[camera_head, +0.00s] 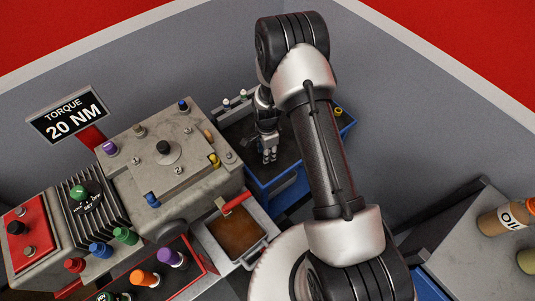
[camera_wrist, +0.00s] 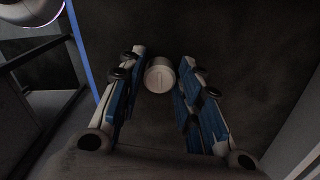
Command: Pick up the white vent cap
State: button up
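The white vent cap (camera_wrist: 160,78) is round and pale, seen end-on in the wrist view on a dark surface. My gripper (camera_wrist: 160,76) is open, with one blue-padded finger on each side of the cap. A narrow gap shows between the cap and each finger. In the head view my gripper (camera_head: 269,157) points down over the dark top of a blue-edged bench (camera_head: 290,157). I cannot pick out the cap between the fingers there.
Two small white-topped pieces (camera_head: 227,102) stand behind and left of my gripper, and a yellow cap (camera_head: 338,112) is to its right. A grey housing (camera_head: 170,165) with coloured caps stands close on the left. A brown-filled pan (camera_head: 238,233) lies in front.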

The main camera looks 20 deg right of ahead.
jog(key=c, duration=0.5)
jog(key=shift+o, duration=0.2)
jog(key=shift+r, duration=0.1)
